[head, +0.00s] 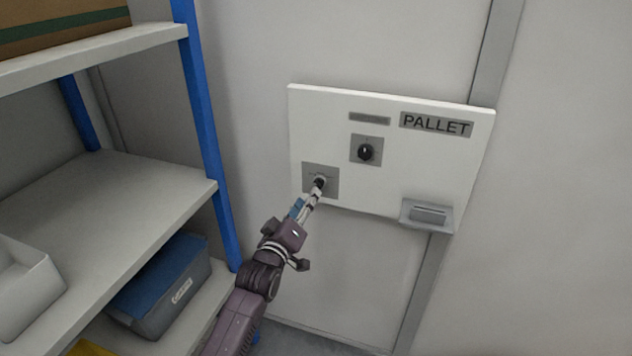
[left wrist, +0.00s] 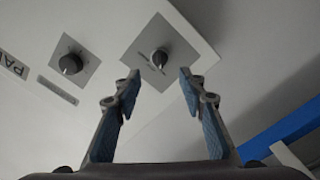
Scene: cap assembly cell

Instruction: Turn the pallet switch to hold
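A white wall panel (head: 430,160) carries the label PALLET (head: 436,124) and two dark rotary knobs on grey square plates. The upper knob (head: 366,152) stands clear and also shows left of my fingers in the left wrist view (left wrist: 70,65). The lower-left knob (left wrist: 158,59) is in line with the gap between my fingers. In the head view my left gripper (head: 317,190) is at that knob and partly covers it. In the left wrist view the fingers (left wrist: 159,88) are spread and empty; I cannot tell whether they touch the knob. My right gripper is out of view.
A grey holder (head: 427,215) sticks out at the panel's lower right. A shelf rack with blue posts (head: 205,120) stands at the left, close to my left arm, holding a blue-lidded bin (head: 160,285) and a white box (head: 25,285). The wall right of the panel is clear.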

